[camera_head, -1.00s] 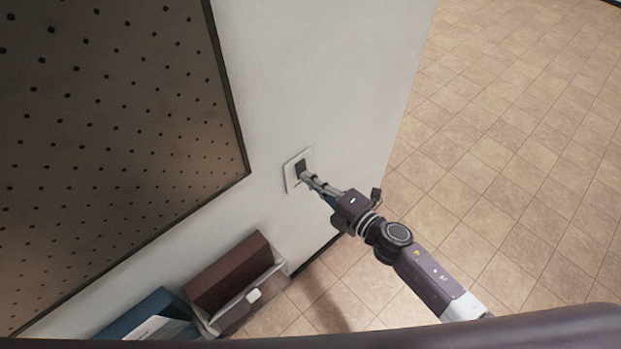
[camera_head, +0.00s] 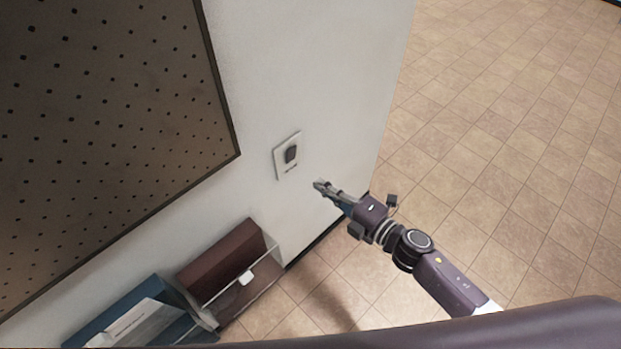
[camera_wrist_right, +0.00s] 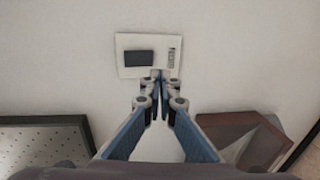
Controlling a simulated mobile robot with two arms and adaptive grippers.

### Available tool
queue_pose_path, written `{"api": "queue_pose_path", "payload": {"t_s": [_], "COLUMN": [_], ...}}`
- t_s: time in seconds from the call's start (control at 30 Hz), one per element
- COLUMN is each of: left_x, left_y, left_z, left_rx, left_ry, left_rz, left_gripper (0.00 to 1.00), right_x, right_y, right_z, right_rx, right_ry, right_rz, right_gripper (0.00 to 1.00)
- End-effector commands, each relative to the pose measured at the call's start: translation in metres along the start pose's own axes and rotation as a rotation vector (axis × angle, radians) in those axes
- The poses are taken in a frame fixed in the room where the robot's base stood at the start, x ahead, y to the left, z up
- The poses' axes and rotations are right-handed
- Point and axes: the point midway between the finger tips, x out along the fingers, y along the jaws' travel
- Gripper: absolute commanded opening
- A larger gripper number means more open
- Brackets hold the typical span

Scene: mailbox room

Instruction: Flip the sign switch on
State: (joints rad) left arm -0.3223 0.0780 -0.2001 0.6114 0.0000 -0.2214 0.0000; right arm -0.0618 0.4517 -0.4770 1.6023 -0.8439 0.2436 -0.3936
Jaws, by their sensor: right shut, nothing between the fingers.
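The sign switch (camera_head: 291,154) is a dark rocker on a white wall plate (camera_head: 280,171) with small lettering below the rocker. In the right wrist view the dark rocker (camera_wrist_right: 140,58) and its white plate (camera_wrist_right: 127,41) lie just beyond the fingertips. The lettering there is too small to read. My right gripper (camera_head: 319,185) is shut and empty, right of and below the plate in the head view and apart from it. Its closed fingertips also show in the right wrist view (camera_wrist_right: 160,76). My left gripper is not in view.
A dark perforated board (camera_head: 110,130) hangs on the wall to the left. A brown box-like holder (camera_head: 222,262) and a blue one with papers (camera_head: 130,310) are at the wall's lower left. Open tiled floor (camera_head: 500,150) lies to the right.

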Motion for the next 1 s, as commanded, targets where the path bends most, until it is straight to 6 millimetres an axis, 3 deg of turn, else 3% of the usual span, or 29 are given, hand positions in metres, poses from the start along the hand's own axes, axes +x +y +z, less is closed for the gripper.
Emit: {"api": "queue_pose_path", "payload": {"t_s": [0.1,0.3,0.7,1.0], "left_x": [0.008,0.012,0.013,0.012], "left_y": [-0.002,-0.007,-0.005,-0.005], "left_z": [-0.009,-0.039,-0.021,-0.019], "left_rx": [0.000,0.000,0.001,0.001], "left_ry": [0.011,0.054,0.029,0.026], "left_rz": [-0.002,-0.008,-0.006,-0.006], "left_gripper": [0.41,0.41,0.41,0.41], "right_x": [-0.023,-0.045,-0.051,-0.051], "right_y": [-0.010,-0.015,-0.014,-0.013], "right_z": [-0.001,-0.001,0.000,0.000], "right_rx": [0.002,0.002,0.000,0.000], "right_ry": [0.001,0.001,0.001,0.001], "right_rz": [-0.002,-0.001,0.001,0.001], "right_gripper": [0.00,0.00,0.00,0.00]}}
